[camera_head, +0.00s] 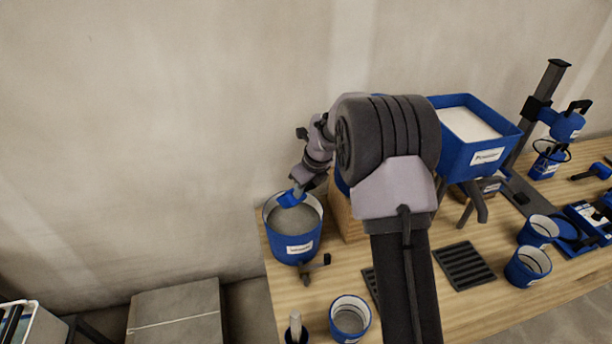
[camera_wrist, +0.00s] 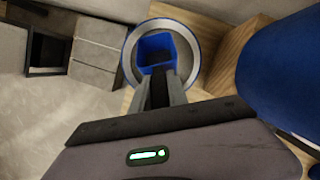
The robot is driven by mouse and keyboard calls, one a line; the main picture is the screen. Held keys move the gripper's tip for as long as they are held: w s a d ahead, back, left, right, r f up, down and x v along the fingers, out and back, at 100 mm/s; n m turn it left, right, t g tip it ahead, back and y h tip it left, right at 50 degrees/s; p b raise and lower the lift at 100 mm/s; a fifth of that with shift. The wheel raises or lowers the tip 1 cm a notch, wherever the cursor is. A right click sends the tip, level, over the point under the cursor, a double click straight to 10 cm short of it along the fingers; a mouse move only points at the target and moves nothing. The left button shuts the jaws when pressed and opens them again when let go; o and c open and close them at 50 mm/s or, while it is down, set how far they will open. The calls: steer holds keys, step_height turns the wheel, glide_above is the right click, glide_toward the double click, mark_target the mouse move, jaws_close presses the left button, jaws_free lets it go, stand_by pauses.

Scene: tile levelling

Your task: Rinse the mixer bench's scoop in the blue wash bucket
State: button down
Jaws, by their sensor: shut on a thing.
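My gripper (camera_head: 298,188) is shut on the scoop (camera_head: 290,199), a small blue open-topped box. In the head view the scoop hangs at the mouth of a blue bucket (camera_head: 291,247) at the bench's left end. The bucket has a white label, too small to read, and grey contents. I cannot tell whether these are water or powder, or whether the scoop touches them. In the wrist view the gripper (camera_wrist: 160,90) points at the blue scoop (camera_wrist: 157,47), which lies within the bucket's round pale rim (camera_wrist: 196,72).
The wooden bench (camera_head: 345,263) also holds a large blue hopper (camera_head: 470,158) of white material, a dark slotted mat (camera_head: 463,266) and a small grey-filled bucket (camera_head: 349,318) in front. Two more small buckets (camera_head: 527,266) stand right. Grey slabs (camera_head: 178,314) lie on the floor left.

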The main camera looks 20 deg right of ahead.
steer(key=shift+w+a+r+p, duration=0.15)
steer(key=shift+w+r+p, duration=0.1)
steer(key=shift+p, duration=0.45)
step_height(320, 180, down, 8)
steer(key=b, duration=0.5)
steer(key=shift+f, duration=0.1)
step_height(320, 180, down, 3)
steer(key=shift+r+b, duration=0.1)
steer(key=shift+b, duration=1.05)
steer(key=shift+r+p, duration=1)
steer(key=shift+r, duration=0.4)
steer(key=shift+f, duration=0.15)
steer(key=shift+f+b, duration=0.95)
steer(key=shift+f, duration=0.3)
